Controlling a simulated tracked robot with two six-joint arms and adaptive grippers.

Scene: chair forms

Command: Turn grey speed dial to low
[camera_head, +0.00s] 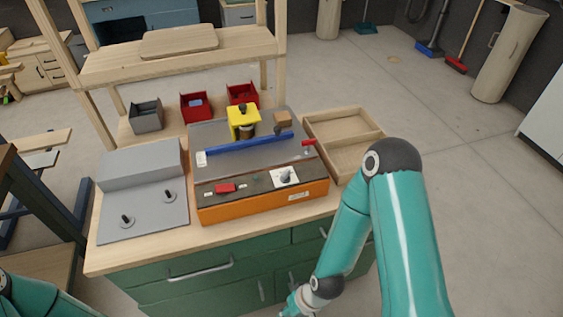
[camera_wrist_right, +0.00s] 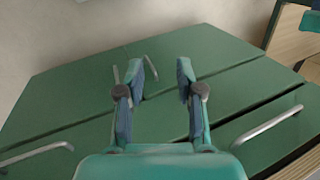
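The grey speed dial (camera_head: 286,177) sits on a white plate (camera_head: 294,183) on the dark front panel of the orange machine (camera_head: 262,205). Its setting is too small to read. My right arm reaches down at the right of the bench, with its wrist low in front of the cabinet, below and apart from the dial. In the right wrist view my right gripper (camera_wrist_right: 160,72) is open and empty, facing the green cabinet drawers. The dial is not in that view. Only a piece of my left arm shows at the bottom left; its gripper is out of view.
The machine also has a red switch (camera_head: 225,188), a blue bar (camera_head: 250,143), a yellow block (camera_head: 243,121) and a red-handled lever (camera_head: 308,143). A grey fixture (camera_head: 143,209) stands left, a wooden tray (camera_head: 377,133) right. Green drawers (camera_head: 190,290) with bar handles are below.

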